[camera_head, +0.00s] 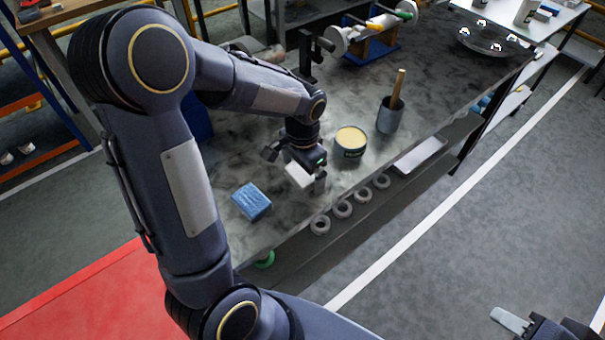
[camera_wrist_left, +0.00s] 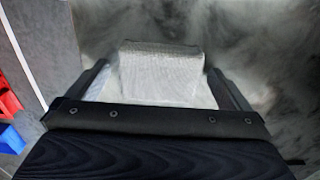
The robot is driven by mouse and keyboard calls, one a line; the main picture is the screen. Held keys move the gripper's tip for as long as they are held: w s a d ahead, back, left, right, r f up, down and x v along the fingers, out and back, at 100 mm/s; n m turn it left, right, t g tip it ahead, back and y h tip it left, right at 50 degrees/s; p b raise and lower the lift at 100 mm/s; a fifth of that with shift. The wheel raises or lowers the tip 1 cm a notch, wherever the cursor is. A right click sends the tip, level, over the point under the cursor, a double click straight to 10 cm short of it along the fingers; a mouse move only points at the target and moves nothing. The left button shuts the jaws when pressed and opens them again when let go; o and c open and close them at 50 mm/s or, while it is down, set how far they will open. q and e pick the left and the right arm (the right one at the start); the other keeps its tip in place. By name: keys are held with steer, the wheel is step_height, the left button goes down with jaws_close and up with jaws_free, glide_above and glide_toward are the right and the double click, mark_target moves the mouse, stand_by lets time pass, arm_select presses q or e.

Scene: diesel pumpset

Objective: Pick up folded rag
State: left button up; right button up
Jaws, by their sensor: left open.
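A pale grey-white folded rag (camera_head: 299,175) with a woven surface lies at the worktop, under my left gripper (camera_head: 295,169). In the left wrist view the rag (camera_wrist_left: 160,72) sits between the two fingers of my left gripper (camera_wrist_left: 163,82), with dark gaps near their tips. The fingers are open around it and are not closed on it. The near end of the rag is hidden behind the gripper's body. My right gripper (camera_head: 520,325) shows only in part at the lower right corner, far from the rag; its jaw opening is unclear.
A blue folded-looking block (camera_head: 251,201) lies left of the rag. A tin (camera_head: 350,143) with a yellow top and a grey cup (camera_head: 390,116) with a wooden handle stand to the right. Bare worktop (camera_head: 440,85) extends far right.

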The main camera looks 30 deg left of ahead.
mark_target(304, 173)
arm_select(q)
steer(key=c, duration=1)
steer(key=shift+r, duration=0.1)
steer(key=shift+r, duration=0.55)
steer(key=shift+d+r, duration=0.2)
steer(key=shift+r, duration=1)
steer(key=s+d+r, duration=0.5)
steer(key=d+r, duration=0.4)
steer(key=d, duration=0.3)
steer(key=shift+s+d+r, duration=0.15)
steer(key=shift+s+d, duration=0.05)
steer(key=shift+d, duration=0.1)
